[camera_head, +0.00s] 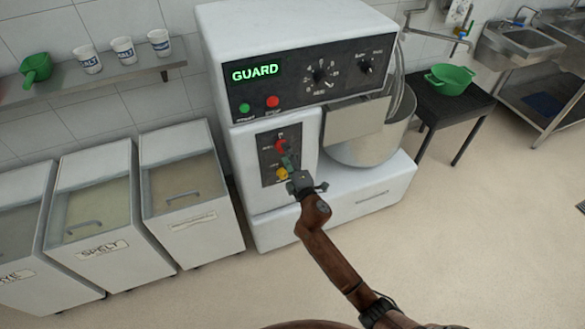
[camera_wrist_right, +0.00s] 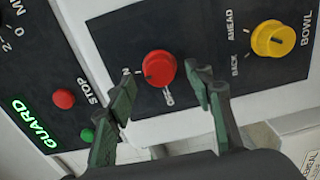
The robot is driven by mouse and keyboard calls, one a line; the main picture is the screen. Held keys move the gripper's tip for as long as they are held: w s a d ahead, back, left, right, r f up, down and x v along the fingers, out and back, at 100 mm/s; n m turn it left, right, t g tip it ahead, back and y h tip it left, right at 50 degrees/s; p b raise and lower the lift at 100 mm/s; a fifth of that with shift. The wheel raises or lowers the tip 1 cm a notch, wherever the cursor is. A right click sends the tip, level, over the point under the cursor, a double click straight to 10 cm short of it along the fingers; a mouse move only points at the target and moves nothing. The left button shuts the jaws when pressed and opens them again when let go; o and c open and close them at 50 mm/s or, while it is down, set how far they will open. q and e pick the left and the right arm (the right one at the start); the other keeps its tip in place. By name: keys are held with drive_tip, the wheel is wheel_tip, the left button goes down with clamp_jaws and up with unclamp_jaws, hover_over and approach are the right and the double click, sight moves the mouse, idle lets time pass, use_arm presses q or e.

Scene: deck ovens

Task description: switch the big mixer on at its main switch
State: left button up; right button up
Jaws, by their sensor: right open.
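The big mixer (camera_head: 285,22) is a white machine with a steel bowl (camera_head: 372,138) on its right. Its main switch is the red round knob (camera_head: 281,146) on the lower dark panel; it also shows in the right wrist view (camera_wrist_right: 159,66). I cannot tell which mark the knob points at. My right gripper (camera_head: 289,163) is open in front of this panel. In the right wrist view my right gripper's fingertips (camera_wrist_right: 163,84) lie on either side of the red knob, and I see no clear contact. My left gripper is not in view.
A yellow BOWL knob (camera_wrist_right: 272,38) is close by on the panel. Above are the red STOP button (camera_head: 273,102), green button (camera_head: 244,108) and lit GUARD display (camera_head: 255,72). Flour bins (camera_head: 192,220) stand left; a dark table (camera_head: 440,102) with a green basin stands right. The front floor is clear.

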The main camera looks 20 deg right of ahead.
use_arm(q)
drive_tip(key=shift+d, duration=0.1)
use_arm(e)
drive_tip(key=s, duration=0.9)
drive_tip(key=shift+s+d, duration=0.15)
drive_tip(key=shift+s, duration=0.05)
